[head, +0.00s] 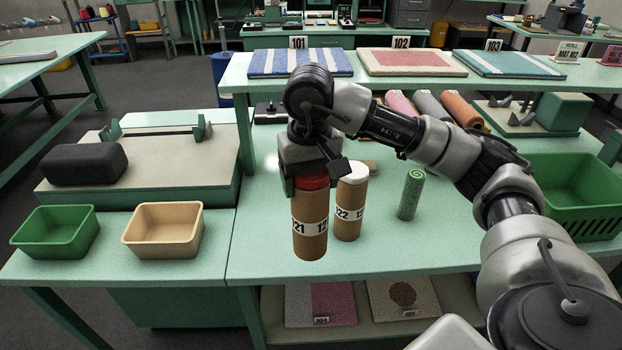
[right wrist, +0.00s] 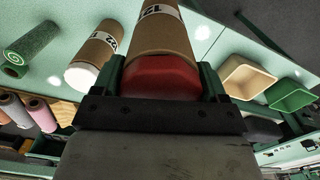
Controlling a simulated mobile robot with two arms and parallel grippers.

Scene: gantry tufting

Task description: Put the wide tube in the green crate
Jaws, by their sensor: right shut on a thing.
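My right gripper (head: 310,184) is shut on a brown cardboard tube with a red cap (head: 310,225), gripping it around the cap. The tube is upright, with a white band whose number is partly turned away. I cannot tell whether its base touches the table. The right wrist view shows the red cap (right wrist: 160,77) between the fingers of the right gripper (right wrist: 163,84). A second cardboard tube, white-capped and marked 122 (head: 350,204), stands close behind it to the right and looks slimmer. A green crate with slotted sides (head: 578,208) is at the right edge. My left gripper is out of view.
A small green bin (head: 53,232) and a tan bin (head: 163,231) sit at the left. A rolled green mat (head: 411,195) stands right of the tubes. Colored rolls (head: 432,107) lie behind, under a shelf of mats. The table between rolled mat and crate lies beneath my arm.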

